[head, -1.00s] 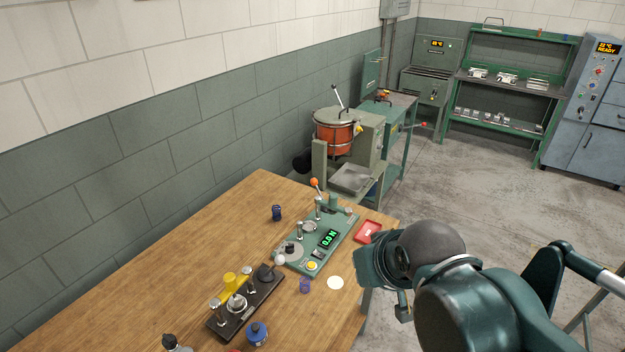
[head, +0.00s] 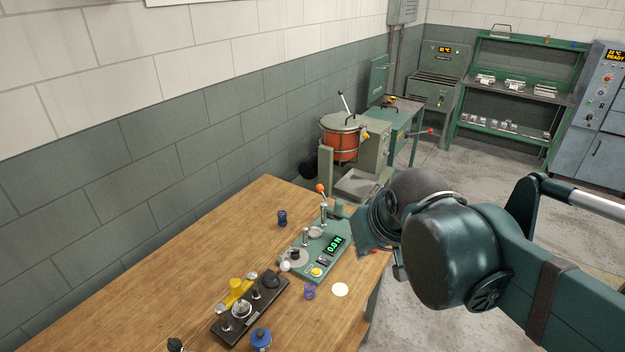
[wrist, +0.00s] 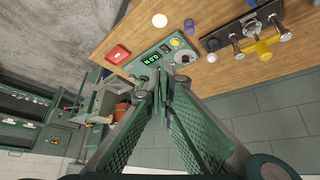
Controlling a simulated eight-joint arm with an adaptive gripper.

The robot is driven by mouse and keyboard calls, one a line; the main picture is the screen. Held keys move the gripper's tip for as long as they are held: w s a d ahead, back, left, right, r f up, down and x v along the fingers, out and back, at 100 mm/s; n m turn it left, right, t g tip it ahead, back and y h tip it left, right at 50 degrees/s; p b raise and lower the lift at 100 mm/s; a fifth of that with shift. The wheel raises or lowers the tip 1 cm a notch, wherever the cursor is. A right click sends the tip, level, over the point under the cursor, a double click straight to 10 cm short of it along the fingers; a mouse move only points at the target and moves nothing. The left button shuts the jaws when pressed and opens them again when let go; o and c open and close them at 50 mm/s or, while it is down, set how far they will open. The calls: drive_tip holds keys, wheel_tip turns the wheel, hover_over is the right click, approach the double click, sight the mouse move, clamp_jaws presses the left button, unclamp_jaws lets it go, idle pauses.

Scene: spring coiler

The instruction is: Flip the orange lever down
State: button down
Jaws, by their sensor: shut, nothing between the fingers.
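The orange lever is a rod with an orange ball knob (head: 320,188) that stands up at the far end of a green bench device (head: 322,262). The device has a lit green display and a yellow button. The device also shows in the wrist view (wrist: 150,67), past the fingertips. My gripper (wrist: 165,70) is shut and empty, with its fingertips over the device's display side in that picture. I cannot make out the knob in the wrist view; the fingers may hide it. In the head view my wrist is right of the lever, and the fingers are hidden.
A black fixture (head: 230,328) with a yellow part and a white-knobbed lever stands nearer on the wooden table (head: 190,260). A red tray (wrist: 118,54) lies beside the green device. An orange pot (head: 340,145) is behind.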

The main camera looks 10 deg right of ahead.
drive_tip(key=w+r+n+g+p, duration=0.15)
drive_tip(key=w+r, duration=0.25)
drive_tip(key=w, duration=1.2)
drive_tip(key=w+r+n+g+p, duration=0.1)
drive_tip(key=w+r+n+p, duration=0.15)
drive_tip(key=w, duration=1.25)
drive_tip(key=w+a+f+n+g+p, duration=0.1)
drive_tip(key=w+f, duration=0.7)
drive_tip(key=w, duration=0.6)
drive_tip(key=w+a+f+n+g+p, duration=0.1)
drive_tip(key=w+f+g+p, duration=0.1)
drive_tip(key=w+f, duration=0.7)
drive_tip(key=shift+w+f+h, duration=0.15)
drive_tip(key=shift+w+h, duration=0.15)
drive_tip(key=shift+w, duration=2.25)
drive_tip(key=shift+f, duration=0.1)
wheel_tip(320, 180, down, 10)
drive_tip(key=shift+s+d+r+p, duration=0.25)
drive_tip(key=shift+s+d+r, duration=0.15)
drive_tip(key=shift+s+d, duration=0.25)
drive_tip(key=shift+s+d+r+p, duration=0.25)
drive_tip(key=shift+s+d+r, duration=0.1)
drive_tip(key=shift+s+d, duration=0.3)
drive_tip(key=shift+a, duration=0.1)
